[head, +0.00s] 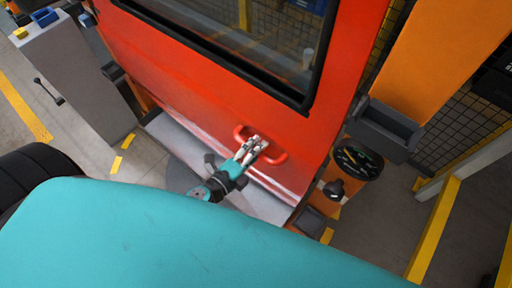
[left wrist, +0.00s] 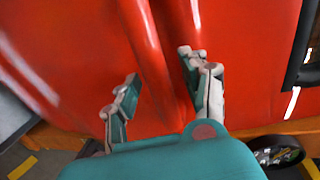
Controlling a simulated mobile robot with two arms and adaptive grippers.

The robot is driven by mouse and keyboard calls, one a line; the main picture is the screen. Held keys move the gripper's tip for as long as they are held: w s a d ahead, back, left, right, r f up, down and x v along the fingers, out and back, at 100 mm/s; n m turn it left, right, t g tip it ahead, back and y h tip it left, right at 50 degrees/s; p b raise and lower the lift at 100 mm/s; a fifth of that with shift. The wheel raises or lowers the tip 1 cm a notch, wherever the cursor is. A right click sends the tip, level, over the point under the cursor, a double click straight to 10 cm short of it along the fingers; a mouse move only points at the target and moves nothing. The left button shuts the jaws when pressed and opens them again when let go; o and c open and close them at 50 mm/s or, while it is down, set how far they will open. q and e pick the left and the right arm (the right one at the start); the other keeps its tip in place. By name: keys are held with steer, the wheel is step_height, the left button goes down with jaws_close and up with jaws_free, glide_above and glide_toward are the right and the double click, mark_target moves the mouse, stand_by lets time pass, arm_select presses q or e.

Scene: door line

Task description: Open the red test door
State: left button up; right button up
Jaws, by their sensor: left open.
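The red test door (head: 215,75) has a dark-framed window and fills the upper middle of the head view. Its red handle (head: 277,158) is a bar low on the door, and the bar also shows in the left wrist view (left wrist: 150,50). My left gripper (head: 257,146) is at the handle. In the left wrist view the open fingers of my left gripper (left wrist: 158,75) stand on either side of the bar, with gaps to it. Contact cannot be told. My right gripper is not in view.
A grey post (head: 75,80) with blue and yellow parts stands left of the door. An orange pillar (head: 440,50), a dark grey box (head: 383,130) and a round black gauge (head: 357,160) are at the right. A pale ledge (head: 185,145) runs below the door.

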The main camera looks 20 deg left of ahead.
arm_select(q)
jaws_close()
stand_by(0.4)
